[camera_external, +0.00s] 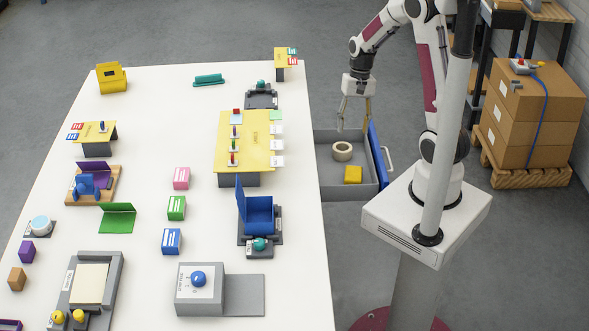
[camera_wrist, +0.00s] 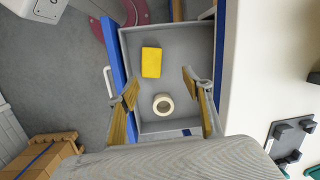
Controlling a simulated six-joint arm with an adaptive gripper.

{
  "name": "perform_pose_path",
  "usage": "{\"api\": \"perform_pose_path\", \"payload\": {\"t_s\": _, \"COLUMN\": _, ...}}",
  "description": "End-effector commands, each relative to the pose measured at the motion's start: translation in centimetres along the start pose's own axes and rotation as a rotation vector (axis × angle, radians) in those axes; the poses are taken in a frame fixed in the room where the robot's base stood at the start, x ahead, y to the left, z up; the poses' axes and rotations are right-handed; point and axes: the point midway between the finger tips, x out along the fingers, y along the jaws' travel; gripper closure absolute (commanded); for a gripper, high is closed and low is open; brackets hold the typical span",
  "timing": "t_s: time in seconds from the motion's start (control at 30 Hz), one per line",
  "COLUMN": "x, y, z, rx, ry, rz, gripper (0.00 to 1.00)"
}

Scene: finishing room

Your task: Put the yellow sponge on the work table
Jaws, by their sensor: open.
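The yellow sponge (camera_external: 353,174) lies flat inside an open grey drawer (camera_external: 331,187), near its front right corner in the external view. In the wrist view the sponge (camera_wrist: 151,62) is in the upper part of the drawer, clear of the walls. My gripper (camera_external: 354,128) is open and empty above the far part of the drawer, pointing down. In the wrist view its fingers (camera_wrist: 160,88) stand wide apart, with the sponge beyond them. The white work table (camera_external: 297,215) stands left of the drawer.
A cream tape roll (camera_external: 342,151) lies in the drawer near the sponge. The drawer's blue front (camera_external: 378,152) has a white handle. The table holds a yellow stand (camera_external: 258,140), a blue open box (camera_external: 258,214) and coloured blocks. Its right edge strip has bare patches.

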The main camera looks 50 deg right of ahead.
Motion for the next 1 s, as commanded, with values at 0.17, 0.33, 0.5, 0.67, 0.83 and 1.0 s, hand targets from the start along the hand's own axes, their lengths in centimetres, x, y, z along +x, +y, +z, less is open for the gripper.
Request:
{"api": "perform_pose_path", "payload": {"t_s": 0.17, "x": 2.9, "y": 0.7, "z": -1.3, "rx": 0.08, "ry": -0.06, "rz": 0.006, "gripper": 0.5}}
{"api": "perform_pose_path", "payload": {"t_s": 0.33, "x": 5.7, "y": 1.3, "z": -2.2, "rx": 0.154, "ry": -0.113, "rz": 0.012, "gripper": 0.5}}
{"api": "perform_pose_path", "payload": {"t_s": 0.5, "x": 8.5, "y": 2.1, "z": -2.9, "rx": 0.225, "ry": -0.164, "rz": 0.019, "gripper": 0.5}}
{"api": "perform_pose_path", "payload": {"t_s": 0.67, "x": 10.5, "y": 2.7, "z": -3.4, "rx": 0.275, "ry": -0.197, "rz": 0.022, "gripper": 0.5}}
{"api": "perform_pose_path", "payload": {"t_s": 0.83, "x": 11.4, "y": 3.0, "z": -3.5, "rx": 0.297, "ry": -0.212, "rz": 0.024, "gripper": 0.5}}
{"api": "perform_pose_path", "payload": {"t_s": 1.0, "x": 11.5, "y": 3.0, "z": -3.5, "rx": 0.3, "ry": -0.213, "rz": 0.025, "gripper": 0.5}}
